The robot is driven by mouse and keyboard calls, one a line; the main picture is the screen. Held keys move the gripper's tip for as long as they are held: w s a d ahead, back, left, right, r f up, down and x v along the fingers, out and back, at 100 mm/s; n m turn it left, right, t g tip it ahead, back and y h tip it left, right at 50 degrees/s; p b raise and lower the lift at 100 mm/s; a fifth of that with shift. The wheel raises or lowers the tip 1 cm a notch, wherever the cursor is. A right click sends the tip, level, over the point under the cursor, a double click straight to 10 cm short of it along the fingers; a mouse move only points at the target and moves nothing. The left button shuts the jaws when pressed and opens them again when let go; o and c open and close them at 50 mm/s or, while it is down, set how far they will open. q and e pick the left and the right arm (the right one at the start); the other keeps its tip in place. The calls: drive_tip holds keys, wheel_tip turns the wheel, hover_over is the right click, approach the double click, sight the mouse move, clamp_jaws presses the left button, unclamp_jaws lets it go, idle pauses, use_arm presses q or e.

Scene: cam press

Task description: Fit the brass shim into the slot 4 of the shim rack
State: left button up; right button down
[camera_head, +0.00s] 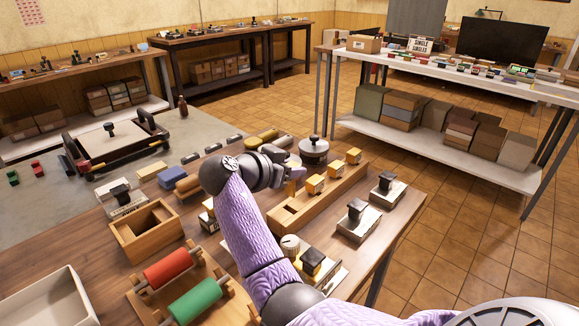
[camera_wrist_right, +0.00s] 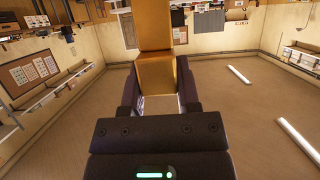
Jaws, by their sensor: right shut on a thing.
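My right gripper (camera_head: 286,172) reaches over the workbench from the lower right, its hand by the wooden shim rack (camera_head: 287,213). In the right wrist view the gripper (camera_wrist_right: 158,95) is shut on the brass shim (camera_wrist_right: 156,75), a long gold-coloured bar between its two dark fingers. In the head view a small part of the shim (camera_head: 292,187) shows below the fingers, at the rack's near-left part. I cannot tell whether it touches the rack. Several yellow pieces stand along the rack. Slot numbers are not readable. My left gripper is not in view.
A lidded round pot (camera_head: 314,150) stands just behind the rack. Black-handled stamps (camera_head: 357,220) are to its right. An open wooden box (camera_head: 146,232) and red and green rollers (camera_head: 168,268) are to the left. My forearm covers the bench's middle.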

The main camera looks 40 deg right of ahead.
sight(289, 188)
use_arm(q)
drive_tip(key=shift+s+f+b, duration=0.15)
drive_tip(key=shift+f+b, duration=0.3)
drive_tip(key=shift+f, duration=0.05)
use_arm(e)
drive_tip(key=shift+f, duration=0.7)
use_arm(q)
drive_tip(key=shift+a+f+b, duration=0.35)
drive_tip(key=shift+b, duration=0.05)
use_arm(e)
drive_tip(key=shift+f, duration=0.5)
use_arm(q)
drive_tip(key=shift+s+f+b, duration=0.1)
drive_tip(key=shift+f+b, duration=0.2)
use_arm(e)
drive_tip(key=shift+f, duration=0.4)
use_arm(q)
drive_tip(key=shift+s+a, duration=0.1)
use_arm(e)
drive_tip(key=shift+f, duration=0.1)
drive_tip(key=shift+f+b, duration=0.3)
drive_tip(key=shift+f, duration=0.05)
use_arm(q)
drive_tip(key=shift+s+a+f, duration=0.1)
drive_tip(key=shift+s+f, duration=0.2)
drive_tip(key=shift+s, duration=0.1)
use_arm(e)
drive_tip(key=shift+f, duration=0.1)
